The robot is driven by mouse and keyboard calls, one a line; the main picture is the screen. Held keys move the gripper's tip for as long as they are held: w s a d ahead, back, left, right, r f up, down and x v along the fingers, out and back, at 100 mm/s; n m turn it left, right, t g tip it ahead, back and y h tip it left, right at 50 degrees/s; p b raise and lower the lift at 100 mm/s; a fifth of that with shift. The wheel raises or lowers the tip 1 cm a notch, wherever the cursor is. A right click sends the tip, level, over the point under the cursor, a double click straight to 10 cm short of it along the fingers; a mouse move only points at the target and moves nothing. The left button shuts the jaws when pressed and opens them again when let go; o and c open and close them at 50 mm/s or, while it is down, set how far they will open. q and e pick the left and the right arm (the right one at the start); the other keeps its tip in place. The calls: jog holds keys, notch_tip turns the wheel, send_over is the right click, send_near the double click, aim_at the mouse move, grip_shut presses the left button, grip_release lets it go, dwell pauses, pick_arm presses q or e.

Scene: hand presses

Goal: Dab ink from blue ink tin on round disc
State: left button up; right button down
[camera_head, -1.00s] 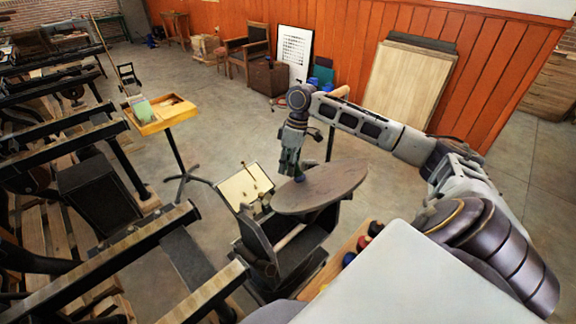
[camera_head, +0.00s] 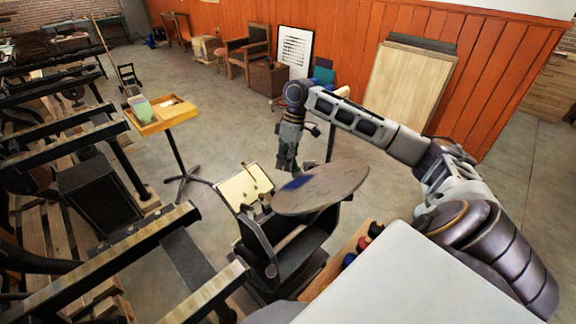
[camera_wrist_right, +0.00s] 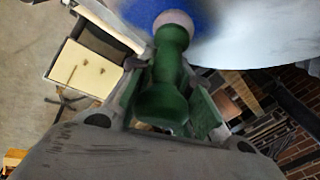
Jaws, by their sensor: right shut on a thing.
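The round disc (camera_head: 335,187) of the hand press is grey and tilted, and a blue ink patch (camera_head: 297,183) lies on its left part. My right gripper (camera_head: 287,166) is at the disc's left far edge. In the right wrist view it is shut on a green-handled dabber (camera_wrist_right: 165,95) with a pale round end (camera_wrist_right: 174,22). That end overlaps the blue patch in this view; I cannot tell whether it touches. The blue ink tin (camera_head: 349,260) stands on a wooden ledge in front right of the press. My left gripper is not in view.
A red tin (camera_head: 376,229) and a dark tin (camera_head: 363,242) share the wooden ledge. A pale panel (camera_head: 245,187) sits left of the disc. A wooden tray on a stand (camera_head: 160,118) is farther left. Large black presses (camera_head: 90,185) fill the left side.

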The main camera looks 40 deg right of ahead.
jog(key=shift+w+r, duration=0.6)
jog(key=shift+r, duration=0.2)
jog(key=shift+w+r, duration=0.55)
jog(key=shift+r, duration=0.2)
jog(key=shift+s+f, duration=0.1)
jog(key=shift+f, duration=0.05)
jog(key=shift+s+d+f, duration=0.1)
jog(key=shift+s+f, duration=0.15)
jog(key=shift+f, duration=0.15)
jog(key=s+d+r, duration=0.4)
jog(key=d+r, duration=0.2)
jog(key=d, duration=0.1)
jog(key=shift+r, duration=0.25)
jog(key=shift+s+f, duration=0.2)
